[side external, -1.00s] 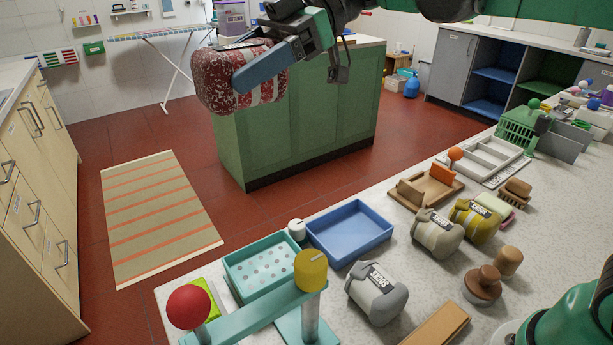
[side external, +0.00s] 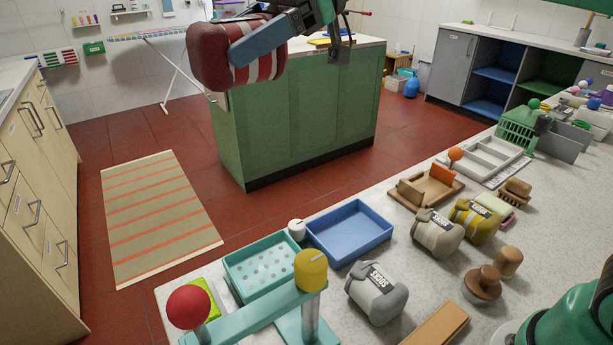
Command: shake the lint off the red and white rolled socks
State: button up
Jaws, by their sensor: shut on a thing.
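The red and white rolled socks (side external: 214,57) are at the top of the view, held up in the air in front of the green island. Their red surface looks plain and the white stripes on the right part look clean; I see no specks on the side facing the camera. My gripper (side external: 256,44) is shut on the socks, with one blue finger lying across their near side. The other finger is hidden behind them. The socks touch nothing else that I can see.
The stone counter below holds a blue tray (side external: 349,232), a teal dotted tray (side external: 233,283), and grey (side external: 378,297), beige (side external: 436,236) and yellow (side external: 470,228) rolled socks. A teal stand with a red ball (side external: 188,306) rises at the front. Open floor lies left, with a striped mat (side external: 158,215).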

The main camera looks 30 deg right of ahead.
aim_at(237, 23)
notch_tip(237, 23, up, 7)
jog(key=shift+f, duration=0.1)
notch_tip(237, 23, down, 9)
jog(key=shift+f, duration=0.1)
jog(key=shift+o, duration=1.1)
jog(key=shift+c, duration=1.1)
notch_tip(237, 23, up, 11)
jog(key=shift+r, duration=0.1)
jog(key=shift+f, duration=5.5)
